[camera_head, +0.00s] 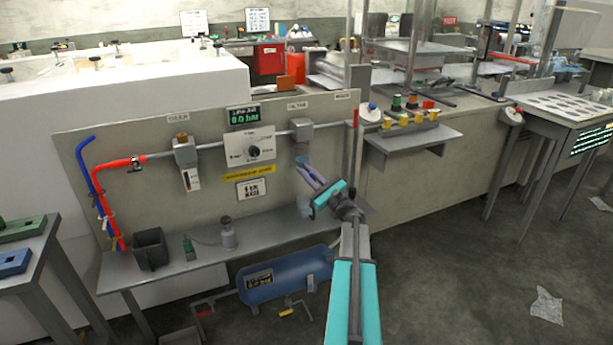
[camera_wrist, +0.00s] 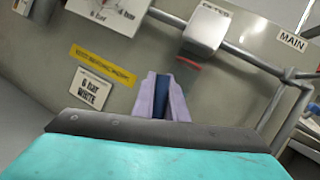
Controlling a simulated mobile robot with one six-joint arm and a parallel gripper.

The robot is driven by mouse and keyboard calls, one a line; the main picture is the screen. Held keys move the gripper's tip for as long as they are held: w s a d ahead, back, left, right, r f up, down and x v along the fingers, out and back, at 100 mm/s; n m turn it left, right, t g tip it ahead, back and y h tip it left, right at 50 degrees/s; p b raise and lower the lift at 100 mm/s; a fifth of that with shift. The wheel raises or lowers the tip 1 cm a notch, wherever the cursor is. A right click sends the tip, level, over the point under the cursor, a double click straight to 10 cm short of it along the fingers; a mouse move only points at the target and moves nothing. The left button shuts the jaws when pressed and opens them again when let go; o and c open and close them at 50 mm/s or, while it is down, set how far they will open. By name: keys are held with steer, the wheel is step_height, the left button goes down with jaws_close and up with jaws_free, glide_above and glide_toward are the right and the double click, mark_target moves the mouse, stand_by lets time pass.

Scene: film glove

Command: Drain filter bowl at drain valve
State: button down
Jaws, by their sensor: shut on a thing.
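The filter head (camera_head: 301,130) is a grey block on the pipe, under a label that seems to read FILTER. It also shows in the wrist view (camera_wrist: 205,30), with a red band (camera_wrist: 190,62) under it. A faint bluish clear shape, seemingly the bowl (camera_head: 302,160), hangs below the head, partly hidden by my gripper. My gripper (camera_head: 305,165) has pale purple fingers and reaches up and left under the filter. In the wrist view its fingers (camera_wrist: 160,85) close around a dark blue part (camera_wrist: 160,104). I cannot tell whether this is the drain valve.
A display (camera_head: 245,117) reads 0.0 bar above a regulator panel (camera_head: 248,148). A grey bench shelf (camera_head: 180,270) carries a dark cup (camera_head: 150,248) and small bottles (camera_head: 228,235). A blue tank (camera_head: 285,278) lies underneath. The floor (camera_head: 450,260) at right is mostly clear.

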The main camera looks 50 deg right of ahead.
steer(key=shift+s+d+r+m+t+h, duration=0.1)
steer(key=shift+d+r+m+h, duration=0.1)
steer(key=shift+m+h, duration=0.4)
steer(key=shift+s+d+r+m+t+h, duration=0.15)
steer(key=shift+r+m+h, duration=0.1)
steer(key=shift+m, duration=0.7)
steer(key=shift+s+d+r+m+t+h, duration=0.1)
steer(key=shift+d+r+m+h, duration=0.2)
steer(key=shift+m, duration=0.45)
steer(key=shift+f, duration=0.1)
steer(key=c, duration=1.8)
jaws_free()
steer(key=shift+o, duration=0.2)
steer(key=shift+f, duration=0.1)
steer(key=shift+a, duration=0.1)
steer(key=shift+s+f, duration=0.1)
